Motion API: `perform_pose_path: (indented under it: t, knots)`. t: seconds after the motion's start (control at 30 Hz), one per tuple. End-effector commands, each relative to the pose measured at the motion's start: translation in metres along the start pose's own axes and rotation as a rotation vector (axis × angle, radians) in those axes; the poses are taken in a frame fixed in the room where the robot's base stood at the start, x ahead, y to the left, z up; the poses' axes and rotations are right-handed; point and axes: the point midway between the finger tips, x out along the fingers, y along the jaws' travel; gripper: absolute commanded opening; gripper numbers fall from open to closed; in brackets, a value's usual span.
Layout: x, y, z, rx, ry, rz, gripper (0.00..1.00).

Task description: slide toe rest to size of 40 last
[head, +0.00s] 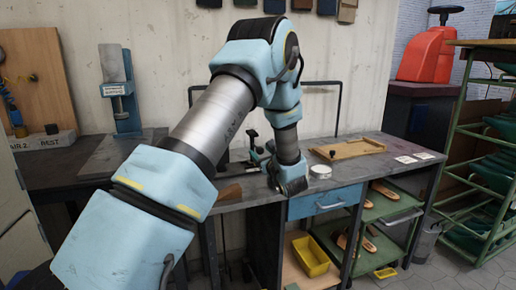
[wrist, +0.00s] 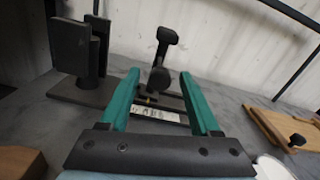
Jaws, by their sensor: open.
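In the wrist view, a dark upright piece with a rounded knob-like top (wrist: 160,72) stands on a narrow rail with a pale marked strip (wrist: 150,113). It looks like the toe rest, but I cannot be sure. My gripper (wrist: 160,85) is open, its two green fingers either side of this piece in the picture; I cannot tell whether they touch it. The scale's marks are too small to read. In the head view, my gripper (head: 289,188) is low over the bench, beside the dark fixture (head: 254,146), which my arm partly hides. I cannot identify a size 40 last.
A dark stand with upright plates (wrist: 82,45) is left of the fingers. A brown wooden block (head: 230,192), a white round tin (head: 320,171) and a wooden board with a black knob (head: 347,149) lie on the bench (head: 400,145). A dark rail frame stands behind.

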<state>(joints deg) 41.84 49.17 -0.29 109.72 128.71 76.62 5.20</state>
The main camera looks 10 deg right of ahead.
Motion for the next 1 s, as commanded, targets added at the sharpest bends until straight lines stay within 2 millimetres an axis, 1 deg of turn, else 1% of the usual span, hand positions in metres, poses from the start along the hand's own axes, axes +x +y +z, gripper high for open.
perform_pose_path:
  t: [0.03,0.1,0.2,0.33,0.57,0.6,1.0]
  knots:
    - [0.009,0.001,0.002,0.0,-0.001,0.002,0.64]
    - [0.018,0.001,0.001,0.0,0.0,0.002,0.64]
    - [0.027,0.0,0.001,-0.001,0.0,0.001,0.64]
    - [0.032,0.0,0.0,-0.001,0.0,0.0,0.64]
    - [0.033,0.0,0.0,0.0,0.0,0.0,0.64]
    - [0.033,0.0,0.0,0.0,0.0,0.0,0.62]
    - [0.033,0.0,0.0,0.0,0.0,0.0,0.17]
